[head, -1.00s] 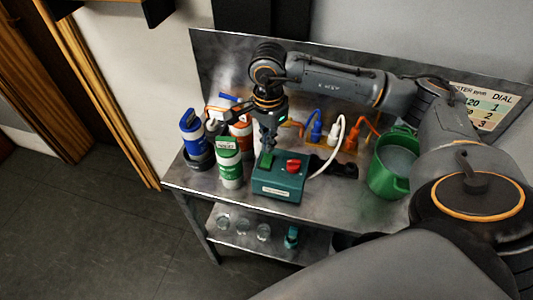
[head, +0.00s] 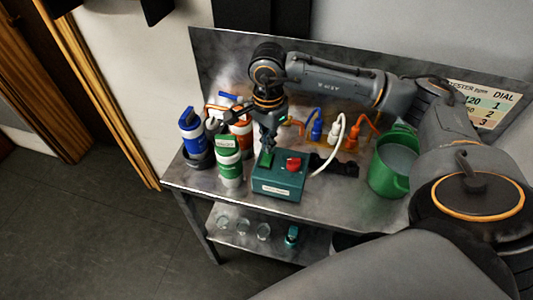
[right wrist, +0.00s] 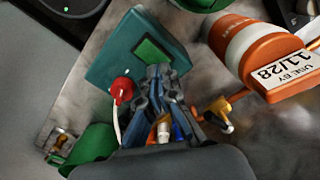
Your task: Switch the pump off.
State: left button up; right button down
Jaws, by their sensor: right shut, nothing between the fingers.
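A teal box (head: 278,187) with a pale label on its front stands near the front edge of the metal table. It has a green switch (head: 266,161) and a red knob (head: 293,164) on top. My right gripper (head: 267,148) is shut and empty, pointing down with its tips at the green switch, partly covering it. In the right wrist view the shut fingertips (right wrist: 158,72) are at the edge of the green switch (right wrist: 153,48), and the red knob (right wrist: 122,89) is beside them. I cannot tell whether they touch. My left gripper is not in view.
Blue (head: 193,130), green-and-white (head: 229,162) and orange (head: 241,130) bottles stand left of the box. A white hose (head: 334,150) and coloured fittings are behind it. A green bucket (head: 388,175) stands on the right. Glasses (head: 243,227) sit on the lower shelf.

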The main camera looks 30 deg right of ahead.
jog(key=shift+f+b, duration=1)
dwell(0.9)
jog(key=shift+r+p, duration=1.8)
jog(key=shift+r, duration=1.75)
jog(key=shift+f, duration=0.1)
